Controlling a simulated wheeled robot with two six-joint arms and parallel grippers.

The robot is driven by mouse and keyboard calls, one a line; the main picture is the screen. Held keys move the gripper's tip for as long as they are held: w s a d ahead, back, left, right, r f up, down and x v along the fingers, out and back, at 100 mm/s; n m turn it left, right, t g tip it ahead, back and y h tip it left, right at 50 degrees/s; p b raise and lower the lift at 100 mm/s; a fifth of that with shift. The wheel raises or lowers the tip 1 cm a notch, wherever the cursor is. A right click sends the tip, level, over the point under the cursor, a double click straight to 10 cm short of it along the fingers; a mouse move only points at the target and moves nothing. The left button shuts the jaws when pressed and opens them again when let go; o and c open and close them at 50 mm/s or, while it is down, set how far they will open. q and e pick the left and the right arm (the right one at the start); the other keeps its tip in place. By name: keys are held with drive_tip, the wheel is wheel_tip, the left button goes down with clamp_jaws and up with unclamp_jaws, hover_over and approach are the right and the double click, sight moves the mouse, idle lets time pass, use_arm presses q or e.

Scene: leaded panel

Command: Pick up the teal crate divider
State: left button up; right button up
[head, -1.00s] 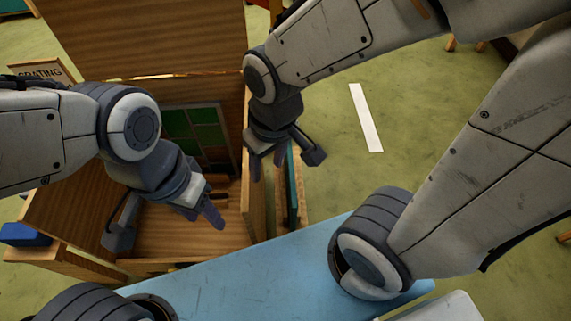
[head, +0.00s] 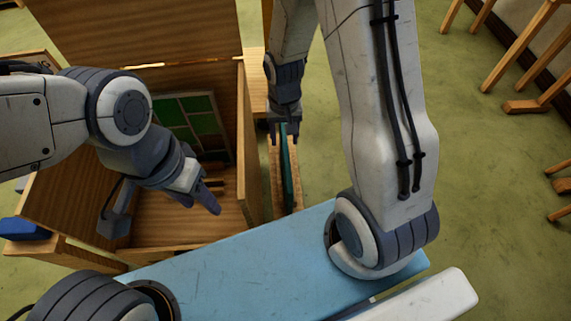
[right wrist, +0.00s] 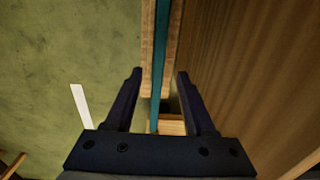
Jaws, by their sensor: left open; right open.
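The teal crate divider (head: 287,172) stands on edge in a narrow wooden holder just right of the crate in the head view. In the right wrist view the divider (right wrist: 160,70) shows as a thin teal strip running between my fingers. My right gripper (head: 283,138) is open above the divider, one finger on each side; the right wrist view shows gaps on both sides (right wrist: 157,85). My left gripper (head: 170,212) is open and empty over the wooden crate (head: 250,160). Whether the fingertips reach below the divider's top edge I cannot tell.
The leaded panel (head: 190,122) with green panes leans inside the crate. The crate wall (right wrist: 245,70) rises close to the right of my right gripper. A blue block (head: 22,229) sits at the left. Floor to the right is open, with wooden stands (head: 535,60) farther off.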

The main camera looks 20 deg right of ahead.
sight(284, 147)
wheel_tip(284, 147, down, 5)
drive_tip(key=shift+r+b, duration=0.1)
drive_tip(key=shift+b, duration=1)
wheel_tip(284, 147, down, 5)
drive_tip(key=b, duration=0.3)
drive_tip(key=shift+s+d, duration=0.1)
drive_tip(key=shift+s, duration=0.05)
clamp_jaws()
